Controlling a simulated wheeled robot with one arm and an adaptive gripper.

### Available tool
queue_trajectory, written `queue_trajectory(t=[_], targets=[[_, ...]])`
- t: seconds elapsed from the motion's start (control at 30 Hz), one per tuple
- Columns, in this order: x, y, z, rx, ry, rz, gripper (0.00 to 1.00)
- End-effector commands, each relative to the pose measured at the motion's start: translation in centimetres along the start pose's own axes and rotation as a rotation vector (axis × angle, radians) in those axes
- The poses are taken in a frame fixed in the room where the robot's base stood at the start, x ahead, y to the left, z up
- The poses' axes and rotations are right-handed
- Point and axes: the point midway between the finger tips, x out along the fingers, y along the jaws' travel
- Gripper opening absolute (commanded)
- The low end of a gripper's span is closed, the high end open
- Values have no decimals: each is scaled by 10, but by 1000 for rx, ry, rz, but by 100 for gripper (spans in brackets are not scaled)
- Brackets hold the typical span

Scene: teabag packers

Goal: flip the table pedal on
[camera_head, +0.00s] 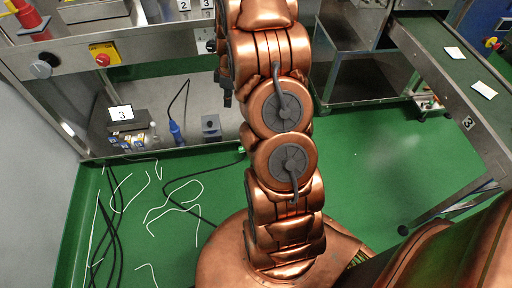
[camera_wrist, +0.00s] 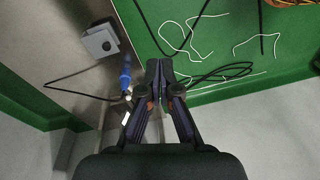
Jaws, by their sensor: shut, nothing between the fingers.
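A small grey box (camera_head: 211,127) with a round dark part on top stands at the lower back, left of my arm, and may be the table pedal. In the wrist view the same kind of grey box (camera_wrist: 101,42) sits at the upper left on a grey surface, with a round button or knob on it. I cannot tell whether it is on or off. My gripper (camera_wrist: 159,66) is shut and empty, to the right of and below the box in that picture, apart from it.
A blue plug (camera_head: 176,132) with a black cable lies left of the box; it also shows in the wrist view (camera_wrist: 125,78). A yellow switch box (camera_head: 103,54) with a red button is on the bench front. Loose cables lie on the green floor (camera_head: 350,200). A conveyor (camera_head: 440,42) stands right.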

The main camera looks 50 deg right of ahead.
Motion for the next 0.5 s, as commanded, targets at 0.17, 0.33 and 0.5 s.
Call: queue_trajectory(t=[0.17, 0.33, 0.5], targets=[[85, 52, 38, -73, 19, 16, 0], [152, 90, 75, -146, 29, 34, 0], [197, 114, 104, -200, 35, 53, 0]])
